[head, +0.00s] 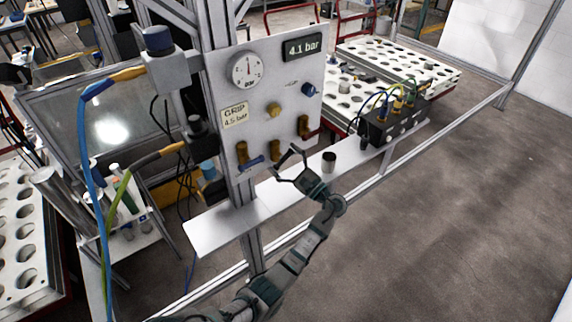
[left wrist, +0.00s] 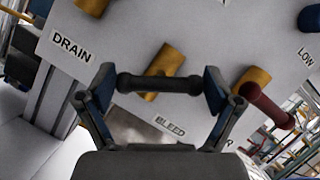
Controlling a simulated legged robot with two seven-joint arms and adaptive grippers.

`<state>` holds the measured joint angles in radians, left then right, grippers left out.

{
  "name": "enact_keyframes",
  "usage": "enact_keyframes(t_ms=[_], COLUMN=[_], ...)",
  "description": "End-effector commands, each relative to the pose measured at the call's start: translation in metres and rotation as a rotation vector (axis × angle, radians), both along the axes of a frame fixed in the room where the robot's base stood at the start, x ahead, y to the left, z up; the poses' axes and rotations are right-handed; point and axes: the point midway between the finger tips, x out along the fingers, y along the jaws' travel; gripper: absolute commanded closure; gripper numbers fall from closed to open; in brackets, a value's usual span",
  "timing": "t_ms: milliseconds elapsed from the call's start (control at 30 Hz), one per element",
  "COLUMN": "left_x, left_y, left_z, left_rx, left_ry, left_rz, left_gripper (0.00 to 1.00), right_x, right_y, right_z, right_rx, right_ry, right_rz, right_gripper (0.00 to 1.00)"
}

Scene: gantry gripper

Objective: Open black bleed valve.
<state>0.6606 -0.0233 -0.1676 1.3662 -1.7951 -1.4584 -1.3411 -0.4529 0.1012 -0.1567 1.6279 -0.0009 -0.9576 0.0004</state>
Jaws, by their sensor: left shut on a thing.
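The black bleed valve handle (left wrist: 158,84) lies across its brass body (left wrist: 168,62) on the panel, above the BLEED label (left wrist: 170,127). My left gripper (left wrist: 160,86) is shut on this handle, one finger at each end of it. The handle sits at an angle to the label's line of text. In the head view my left gripper (head: 285,163) reaches up to the lower middle of the panel (head: 290,85), at the middle brass valve (head: 274,149). The black handle is not clear in that view. My right gripper is not in view.
The red-handled valve (left wrist: 268,106) is close to the right finger. A blue-handled valve (head: 248,162) is at the panel's lower left. The gauge (head: 246,70) and display reading 4.1 bar (head: 302,46) are above. A shelf (head: 220,226) with a small cup (head: 328,162) runs below.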

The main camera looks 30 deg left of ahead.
Motion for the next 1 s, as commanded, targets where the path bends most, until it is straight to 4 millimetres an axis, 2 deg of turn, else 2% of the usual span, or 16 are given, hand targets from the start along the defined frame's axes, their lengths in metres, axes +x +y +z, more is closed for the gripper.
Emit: enact_keyframes(t_ms=[33,200,500,700,1000], left_x=[0.002,0.002,0.001,0.001,0.001], left_y=[0.000,-0.001,-0.001,-0.001,-0.001], left_z=[-0.006,-0.006,-0.005,-0.004,-0.003], left_rx=[-0.018,-0.082,-0.192,-0.262,-0.342], left_ry=[-0.035,-0.185,-0.447,-0.615,-0.810], left_rz=[-0.004,-0.004,-0.005,-0.005,-0.007], left_gripper=[0.44,0.44,0.44,0.44,0.44], right_x=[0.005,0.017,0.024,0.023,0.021], right_y=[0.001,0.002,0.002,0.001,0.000], right_z=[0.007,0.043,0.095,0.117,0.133], right_rx=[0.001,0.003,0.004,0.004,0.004], right_ry=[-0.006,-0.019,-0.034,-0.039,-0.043], right_rz=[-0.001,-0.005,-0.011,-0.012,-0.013], right_gripper=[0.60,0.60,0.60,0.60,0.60])
